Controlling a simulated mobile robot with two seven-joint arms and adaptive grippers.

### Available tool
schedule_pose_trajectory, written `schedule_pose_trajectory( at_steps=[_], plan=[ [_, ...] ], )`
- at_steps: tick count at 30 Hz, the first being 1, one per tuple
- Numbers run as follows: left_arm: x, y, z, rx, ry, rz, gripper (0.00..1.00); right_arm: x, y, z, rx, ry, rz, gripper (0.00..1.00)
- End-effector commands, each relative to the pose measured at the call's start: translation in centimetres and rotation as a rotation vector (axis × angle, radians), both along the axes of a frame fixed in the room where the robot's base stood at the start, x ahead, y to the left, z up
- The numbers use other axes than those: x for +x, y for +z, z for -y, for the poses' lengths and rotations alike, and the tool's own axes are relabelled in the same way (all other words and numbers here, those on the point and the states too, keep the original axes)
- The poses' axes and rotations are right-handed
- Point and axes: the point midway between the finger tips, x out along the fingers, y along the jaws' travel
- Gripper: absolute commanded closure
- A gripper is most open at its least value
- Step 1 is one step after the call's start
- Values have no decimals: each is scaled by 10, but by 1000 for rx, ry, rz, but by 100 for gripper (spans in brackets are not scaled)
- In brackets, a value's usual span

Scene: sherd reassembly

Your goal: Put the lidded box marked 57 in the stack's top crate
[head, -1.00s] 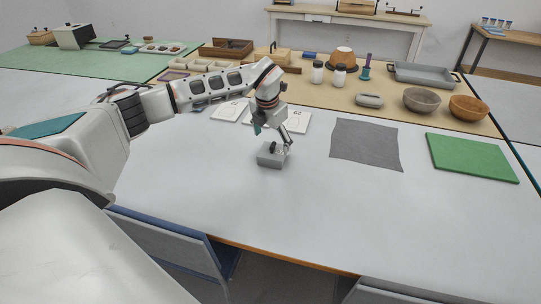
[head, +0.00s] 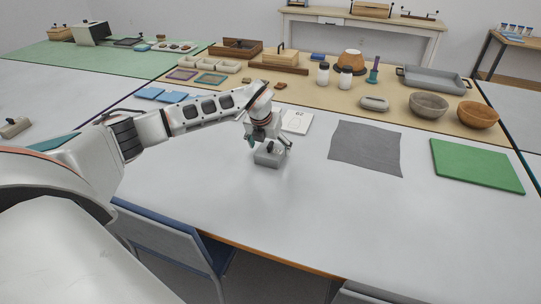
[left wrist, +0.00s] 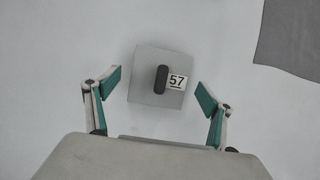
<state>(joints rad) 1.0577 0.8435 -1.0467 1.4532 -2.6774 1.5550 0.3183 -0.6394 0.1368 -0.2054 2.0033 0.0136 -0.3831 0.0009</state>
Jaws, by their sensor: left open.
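The lidded box marked 57 (left wrist: 146,97) is small and grey, with a dark knob on its lid and a white label. It stands on the white table, and in the head view the box (head: 267,160) is partly covered by my left gripper (head: 268,143). In the left wrist view my left gripper (left wrist: 158,92) is open, its teal-padded fingers to the left and right of the box's near part, with gaps on both sides. No crate stack can be made out in the head view. My right gripper is not in view.
A grey cloth (head: 366,148) and a green mat (head: 477,166) lie to the right of the box. A printed sheet (head: 297,122) lies just behind it. Bowls, jars and trays stand on the tan mat (head: 330,93) further back. The white table in front is clear.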

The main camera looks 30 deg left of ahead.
Motion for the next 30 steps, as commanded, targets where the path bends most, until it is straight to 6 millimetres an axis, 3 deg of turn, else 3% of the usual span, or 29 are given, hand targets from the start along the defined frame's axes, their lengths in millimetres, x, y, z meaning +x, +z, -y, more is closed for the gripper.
schedule_pose_trajectory(
  at_steps=[1, 6, 14, 20, 30],
  plan=[
    [3, -11, -1, -1, 0, -5, 18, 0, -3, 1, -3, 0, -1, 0],
    [10, -26, -3, 0, -1, -3, 18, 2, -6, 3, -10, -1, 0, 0],
    [12, -27, -3, 1, -2, 0, 18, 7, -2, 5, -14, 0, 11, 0],
    [12, -27, -3, 1, -2, -1, 62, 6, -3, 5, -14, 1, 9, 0],
    [12, -25, -3, 1, -2, 0, 66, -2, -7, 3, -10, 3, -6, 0]
  ],
)
